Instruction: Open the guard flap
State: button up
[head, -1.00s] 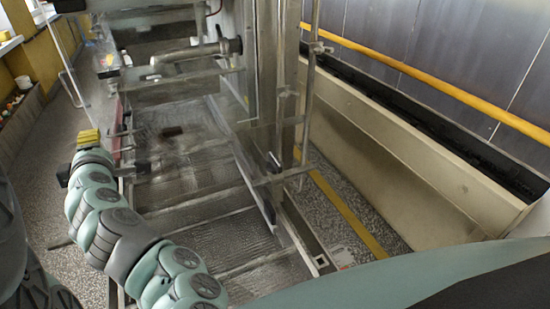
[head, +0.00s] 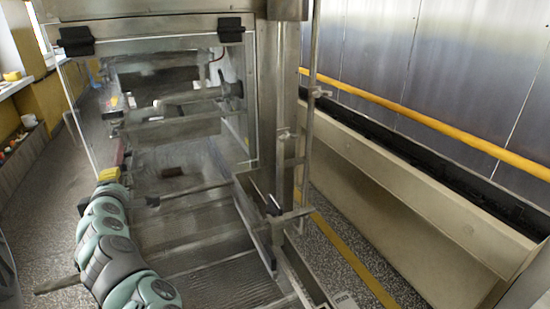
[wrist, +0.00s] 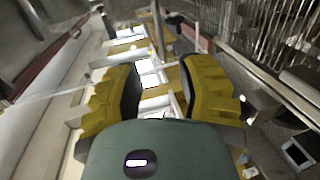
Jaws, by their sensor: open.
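The guard flap (head: 160,112) is a clear panel on the front of the metal machine. It hangs from two black hinges (head: 76,41) at the top, with machine parts visible through it. It looks lowered. My gripper (head: 109,174) has yellow fingers and is near the flap's lower left corner in the head view; I cannot tell whether it touches the panel. In the wrist view my gripper (wrist: 157,78) is open, with nothing clearly between the fingers. The flap is hard to make out there.
A mesh conveyor belt (head: 215,255) runs below the flap. A metal post (head: 283,110) stands right of it. A beige trough (head: 400,190) and a yellow rail (head: 430,127) lie farther right. Speckled floor (head: 45,200) is open at the left.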

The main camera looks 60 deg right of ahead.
jog(key=shift+p+x, duration=0.55)
jog(key=shift+x, duration=4.25)
grip_shut()
